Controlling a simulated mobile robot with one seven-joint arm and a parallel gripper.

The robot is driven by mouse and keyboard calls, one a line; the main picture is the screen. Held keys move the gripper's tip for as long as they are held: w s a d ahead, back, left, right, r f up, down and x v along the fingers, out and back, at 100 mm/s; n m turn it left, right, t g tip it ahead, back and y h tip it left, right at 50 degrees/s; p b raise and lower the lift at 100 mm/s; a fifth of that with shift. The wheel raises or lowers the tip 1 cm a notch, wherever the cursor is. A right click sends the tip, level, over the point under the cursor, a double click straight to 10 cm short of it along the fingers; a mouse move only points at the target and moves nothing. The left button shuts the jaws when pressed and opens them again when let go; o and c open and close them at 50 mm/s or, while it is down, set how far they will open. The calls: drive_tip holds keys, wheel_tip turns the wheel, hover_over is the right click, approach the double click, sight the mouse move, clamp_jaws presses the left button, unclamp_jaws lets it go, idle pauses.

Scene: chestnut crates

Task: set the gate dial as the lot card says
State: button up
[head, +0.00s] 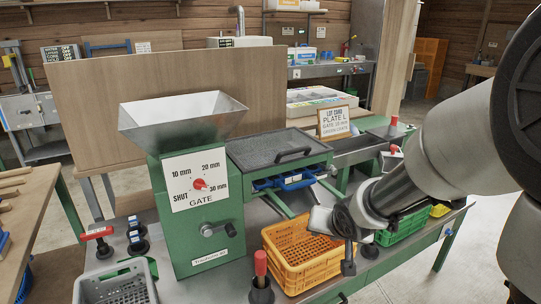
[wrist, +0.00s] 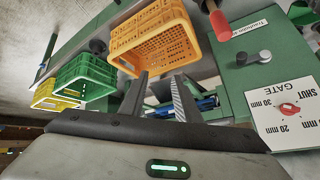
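The gate dial is a red knob (head: 199,184) on a white plate marked SHUT, 10 mm, 20 mm and 30 mm, on the front of a green hopper machine. It also shows, upside down, at the right of the wrist view (wrist: 288,108). I cannot tell surely which mark its pointer faces.
A grey crank (head: 219,230) sits below the dial plate. An orange crate (head: 300,252) and a green crate (head: 403,227) stand near my gripper. A red-handled lever (head: 261,268) rises in front of the machine. A grey crate (head: 117,288) stands at front left.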

drive_tip(key=w+a+f+m+y, duration=0.1)
drive_tip(key=w+a+f+y, duration=0.15)
drive_tip(key=a+f, duration=0.4)
drive_tip(key=m+t+y+p, duration=0.2)
drive_tip(key=m+t+y, duration=0.3)
drive_tip(key=m+y, duration=0.65)
approach(203, 189)
drive_tip(key=shift+n, duration=0.45)
drive_tip(key=b+x, duration=0.1)
drive_tip(key=x, duration=0.7)
drive_tip(key=shift+a+b, duration=0.1)
drive_tip(key=shift+b, duration=0.2)
clamp_jaws()
